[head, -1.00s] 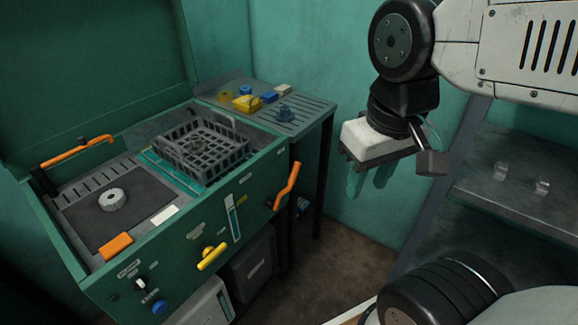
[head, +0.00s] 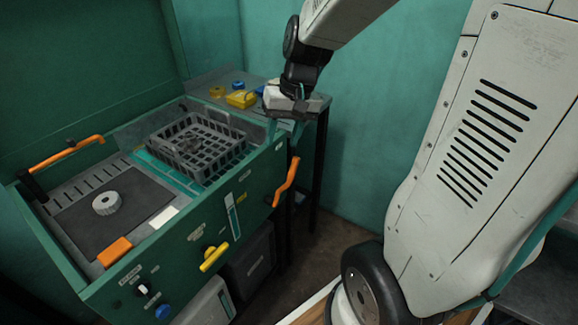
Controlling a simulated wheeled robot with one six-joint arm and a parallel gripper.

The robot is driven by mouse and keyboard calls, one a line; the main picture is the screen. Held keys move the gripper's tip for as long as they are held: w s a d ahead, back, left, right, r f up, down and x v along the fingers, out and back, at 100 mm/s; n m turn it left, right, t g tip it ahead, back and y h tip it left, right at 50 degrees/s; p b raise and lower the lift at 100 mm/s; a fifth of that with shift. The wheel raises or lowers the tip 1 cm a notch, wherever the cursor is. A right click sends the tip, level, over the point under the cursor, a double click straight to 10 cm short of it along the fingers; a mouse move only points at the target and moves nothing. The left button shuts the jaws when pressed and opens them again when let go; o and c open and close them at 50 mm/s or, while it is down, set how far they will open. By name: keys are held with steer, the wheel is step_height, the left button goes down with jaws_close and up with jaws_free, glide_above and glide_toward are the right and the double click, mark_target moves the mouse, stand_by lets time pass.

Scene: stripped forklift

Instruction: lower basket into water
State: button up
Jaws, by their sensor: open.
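The grey mesh basket (head: 212,172) sits at the back right of the green washing tank (head: 172,262), near the tank's top edge. A dark part (head: 187,146) lies in it. A teal strip (head: 165,172), perhaps water, shows along the basket's left side. How deep the basket sits in it, I cannot tell. My gripper (head: 284,131) is open, with teal fingers pointing down. In the picture it is to the right of the basket, over the tank's right end and side table. It is apart from the basket and holds nothing that I can see.
An orange lever (head: 287,183) sticks out at the tank's right front corner. The open lid has an orange handle (head: 72,151). A grey toothed wheel (head: 106,203) lies on the left tray. Yellow (head: 242,98) and blue (head: 238,85) items stand on the side table.

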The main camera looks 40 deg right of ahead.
steer(key=w+d+f+m, duration=0.2)
steer(key=w+d+f, duration=0.3)
steer(key=f, duration=0.1)
steer(key=m, duration=0.2)
glide_above(294, 167)
steer(key=d, duration=0.2)
steer(key=shift+t, duration=0.4)
step_height(294, 167, down, 8)
steer(key=shift+s+r, duration=0.1)
steer(key=shift+s, duration=0.05)
steer(key=x, duration=0.8)
steer(key=shift+d, duration=0.1)
jaws_close()
